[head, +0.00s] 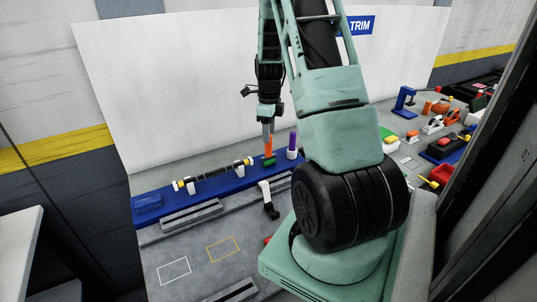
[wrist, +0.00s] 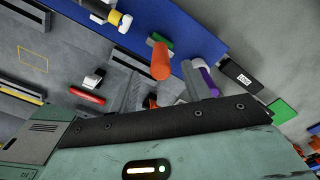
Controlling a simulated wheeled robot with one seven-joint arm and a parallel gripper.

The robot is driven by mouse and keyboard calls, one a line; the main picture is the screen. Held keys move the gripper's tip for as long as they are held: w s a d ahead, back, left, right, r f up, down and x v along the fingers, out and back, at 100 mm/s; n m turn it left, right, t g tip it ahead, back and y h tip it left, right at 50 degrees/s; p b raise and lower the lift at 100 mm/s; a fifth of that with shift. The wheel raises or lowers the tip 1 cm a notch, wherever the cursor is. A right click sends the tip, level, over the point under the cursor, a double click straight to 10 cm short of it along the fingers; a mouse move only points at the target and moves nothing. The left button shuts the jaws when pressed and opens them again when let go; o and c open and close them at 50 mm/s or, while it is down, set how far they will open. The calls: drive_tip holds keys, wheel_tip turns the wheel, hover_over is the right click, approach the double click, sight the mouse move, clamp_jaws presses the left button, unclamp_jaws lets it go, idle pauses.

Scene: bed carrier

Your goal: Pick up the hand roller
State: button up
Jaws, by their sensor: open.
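An upright orange handle (head: 268,143) with a green piece (head: 269,161) at its foot stands on the blue strip (head: 240,180); it looks most like the hand roller, though I cannot be sure. In the wrist view the orange handle (wrist: 160,60) stands clear in the upper middle, with the green piece partly behind it. My gripper (head: 268,126) points down just above the orange handle in the head view, open and empty. I cannot tell the exact gap between them.
A purple and white cylinder (head: 292,146) stands close to the right of the handle. A black rod with yellow ends (head: 213,175) lies to the left. A black and white piece (head: 268,200) is in front. A white panel (head: 190,80) rises behind. Tools crowd the right.

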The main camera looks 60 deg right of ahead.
sight(268, 156)
drive_tip(key=shift+w+f+p, duration=0.1)
drive_tip(key=shift+f+p, duration=1.2)
drive_tip(key=shift+f, duration=1.45)
clamp_jaws()
